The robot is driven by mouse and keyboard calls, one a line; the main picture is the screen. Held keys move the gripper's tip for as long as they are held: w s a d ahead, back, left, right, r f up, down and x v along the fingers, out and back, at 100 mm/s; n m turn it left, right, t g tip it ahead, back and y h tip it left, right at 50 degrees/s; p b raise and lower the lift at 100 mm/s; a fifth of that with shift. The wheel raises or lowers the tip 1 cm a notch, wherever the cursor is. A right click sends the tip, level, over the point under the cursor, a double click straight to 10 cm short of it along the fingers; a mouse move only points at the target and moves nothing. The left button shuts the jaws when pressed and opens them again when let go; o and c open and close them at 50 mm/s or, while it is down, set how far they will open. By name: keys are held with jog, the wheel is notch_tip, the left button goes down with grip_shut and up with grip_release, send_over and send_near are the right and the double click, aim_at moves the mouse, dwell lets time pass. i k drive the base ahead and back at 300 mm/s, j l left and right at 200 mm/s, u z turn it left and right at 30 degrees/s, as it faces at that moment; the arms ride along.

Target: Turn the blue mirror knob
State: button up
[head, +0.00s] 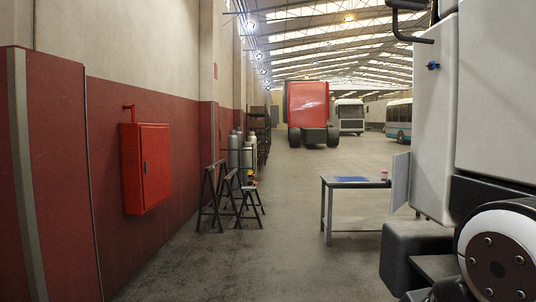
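The small blue knob (433,66) sticks out from the white side panel (432,130) of a large vehicle at the right in the head view. It sits on the upper part of the panel, below a black bar-like bracket (405,38). Nothing touches the knob. Its turned angle is too small to tell. My gripper is not in view.
A round white bolted part (497,256) and dark bodywork (415,248) stand low at right. A table (356,184) with a blue sheet is in the middle. Trestles (228,197) and a red wall cabinet (146,167) are left. The floor (270,262) between is clear.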

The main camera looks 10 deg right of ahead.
aim_at(431, 65)
jog(key=i+z, duration=0.2)
jog(key=i, duration=0.2)
jog(key=i+j+z, duration=0.15)
jog(key=i, duration=0.25)
jog(key=i+j+z, duration=0.2)
jog(key=i, duration=0.2)
jog(key=i+j+z, duration=0.15)
jog(key=i, duration=0.25)
